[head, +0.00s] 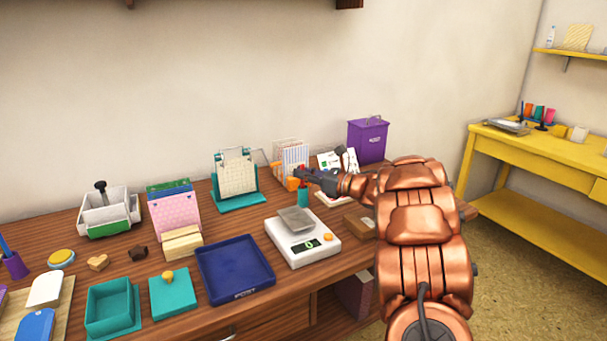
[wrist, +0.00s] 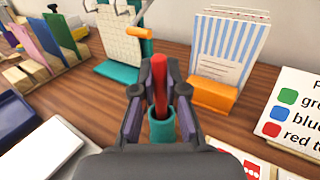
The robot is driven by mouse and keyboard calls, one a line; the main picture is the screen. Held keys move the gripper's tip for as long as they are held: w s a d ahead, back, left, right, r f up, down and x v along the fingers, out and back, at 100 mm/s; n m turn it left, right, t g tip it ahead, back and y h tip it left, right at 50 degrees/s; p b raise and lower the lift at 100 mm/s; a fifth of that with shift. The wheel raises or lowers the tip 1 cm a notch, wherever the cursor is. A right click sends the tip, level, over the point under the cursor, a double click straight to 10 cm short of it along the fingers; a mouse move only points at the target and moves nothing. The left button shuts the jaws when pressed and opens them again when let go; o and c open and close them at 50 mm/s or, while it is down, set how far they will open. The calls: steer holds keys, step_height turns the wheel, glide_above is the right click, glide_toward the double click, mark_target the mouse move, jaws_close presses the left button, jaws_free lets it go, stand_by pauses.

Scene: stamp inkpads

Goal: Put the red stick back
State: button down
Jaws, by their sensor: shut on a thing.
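The red stick (wrist: 159,84) stands nearly upright between the two fingers of my gripper (wrist: 158,95) in the wrist view. My gripper is shut on it. A teal cup (wrist: 163,130) is directly below the fingers, and the lower end of the stick shows at or just over its mouth; I cannot tell how far inside it is. In the head view my gripper (head: 303,176) is above the teal cup (head: 303,197), behind the scale, and mostly hides the stick.
A white scale (head: 302,245) stands in front of the cup. An orange holder with striped envelopes (wrist: 213,94) is right behind, a teal stand (head: 237,200) is to the left, and a card with coloured dots (wrist: 292,115) is to the right. A blue tray (head: 235,268) lies at front left.

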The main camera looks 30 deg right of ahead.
steer(key=shift+f, duration=0.15)
steer(key=c, duration=1.2)
jaws_free()
steer(key=shift+r, duration=0.3)
steer(key=v, duration=1.2)
steer(key=shift+f, duration=0.15)
steer(key=shift+d, duration=0.1)
